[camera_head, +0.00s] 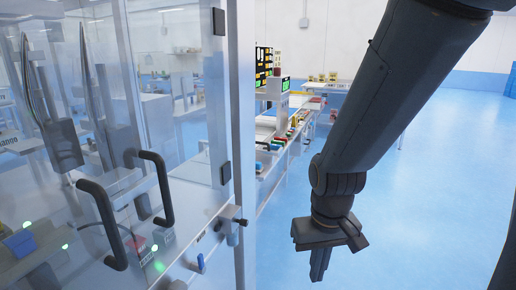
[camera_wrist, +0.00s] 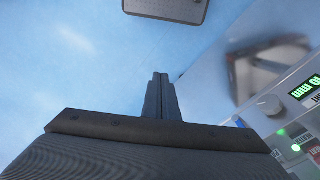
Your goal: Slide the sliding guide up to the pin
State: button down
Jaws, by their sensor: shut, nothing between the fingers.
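My gripper (camera_head: 319,272) hangs over the blue floor, right of the glass-walled machine in the head view. In the wrist view its two fingers (camera_wrist: 160,78) lie together, shut with nothing between them. I cannot make out which part is the sliding guide or which is the pin in either view. A grey and black fitting (camera_head: 231,226) sits on the machine's near corner, left of my gripper and apart from it. A small blue lever (camera_head: 201,263) is on the machine's front, below and left of that fitting.
The machine's glass doors have black handles (camera_head: 153,187). In the wrist view, a panel with a round knob (camera_wrist: 269,104) and a green display (camera_wrist: 306,87) lies at the right. A workbench line (camera_head: 283,140) stands behind. The floor (camera_head: 285,235) around my gripper is clear.

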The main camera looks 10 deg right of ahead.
aim_at(268, 152)
jog(key=z, duration=0.75)
jog(key=i, duration=1.15)
jog(key=z, duration=0.5)
jog(key=i, duration=1.1)
jog(key=u, duration=1.2)
jog(key=i, duration=0.9)
jog(key=u, duration=0.9)
